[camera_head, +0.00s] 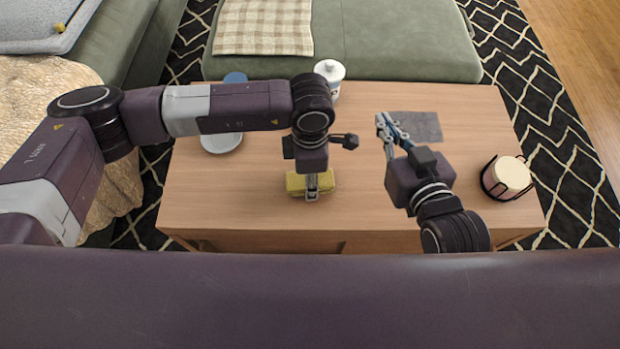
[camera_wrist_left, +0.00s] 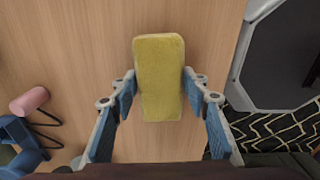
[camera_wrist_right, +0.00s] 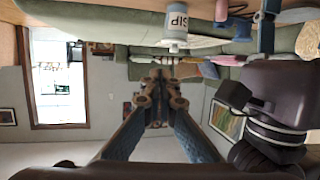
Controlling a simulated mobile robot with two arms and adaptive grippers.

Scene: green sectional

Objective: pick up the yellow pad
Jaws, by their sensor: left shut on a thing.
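The yellow pad (camera_head: 296,183) lies near the front middle of the wooden table (camera_head: 235,205). It also shows in the left wrist view (camera_wrist_left: 160,75), long and upright in the picture. My left gripper (camera_head: 312,194) points down at it, with its two blue fingers (camera_wrist_left: 160,85) against the pad's two long sides, shut on it. The pad appears to be at table level; I cannot tell whether it is clear of the surface. My right gripper (camera_head: 385,127) is raised over the right part of the table. Its fingertips (camera_wrist_right: 165,85) are together, with nothing seen between them.
A white lidded jar (camera_head: 330,72) stands at the back. A white dish (camera_head: 221,143) and a blue item (camera_head: 235,77) are partly behind my left arm. A grey flat square (camera_head: 425,126) lies at right, and a candle in a black wire holder (camera_head: 510,174) stands at the right edge.

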